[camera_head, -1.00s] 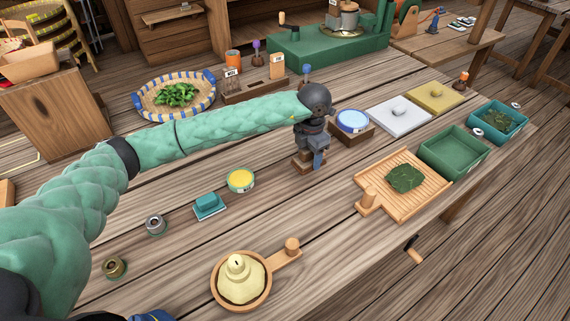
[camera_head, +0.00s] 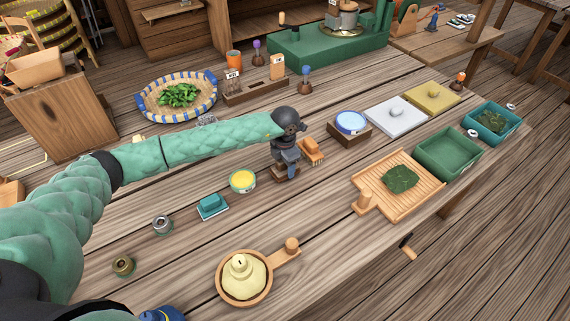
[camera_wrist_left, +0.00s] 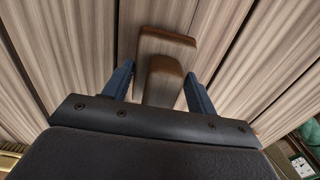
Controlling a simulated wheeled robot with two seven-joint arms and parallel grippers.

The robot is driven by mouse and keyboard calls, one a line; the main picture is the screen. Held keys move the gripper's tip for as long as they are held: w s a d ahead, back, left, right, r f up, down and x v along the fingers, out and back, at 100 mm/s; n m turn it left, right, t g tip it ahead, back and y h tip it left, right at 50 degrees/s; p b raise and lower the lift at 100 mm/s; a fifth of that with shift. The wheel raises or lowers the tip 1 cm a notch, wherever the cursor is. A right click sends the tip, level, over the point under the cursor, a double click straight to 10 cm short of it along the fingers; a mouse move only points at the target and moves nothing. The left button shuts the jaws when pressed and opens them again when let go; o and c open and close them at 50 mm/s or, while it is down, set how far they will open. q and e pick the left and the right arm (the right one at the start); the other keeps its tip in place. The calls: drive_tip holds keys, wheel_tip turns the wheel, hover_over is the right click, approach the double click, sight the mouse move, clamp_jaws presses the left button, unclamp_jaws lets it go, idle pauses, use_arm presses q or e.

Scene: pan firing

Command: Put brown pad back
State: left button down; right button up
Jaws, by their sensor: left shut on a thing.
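The brown pad (camera_wrist_left: 163,80) is a dark brown block with a raised grip, seen in the left wrist view. My left gripper (camera_wrist_left: 158,88) has its two blue-grey fingers on either side of the raised grip and is shut on it. In the head view my left gripper (camera_head: 286,162) points down over the middle of the table, and the brown pad (camera_head: 281,177) shows only partly below it. It is at or just above the tabletop; I cannot tell which.
A teal pad (camera_head: 212,206), a yellow-lidded tin (camera_head: 243,181) and small metal pots lie left of the gripper. A ribbed board (camera_head: 424,185) is further right. Bare table lies in front.

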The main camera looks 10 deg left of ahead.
use_arm(q)
drive_tip(key=shift+f, duration=0.5)
use_arm(e)
drive_tip(key=shift+s+d+f, duration=0.1)
drive_tip(key=shift+d+f, duration=0.05)
drive_tip(key=shift+f, duration=0.15)
use_arm(q)
drive_tip(key=shift+f, duration=0.2)
use_arm(e)
drive_tip(key=shift+w+r, duration=0.2)
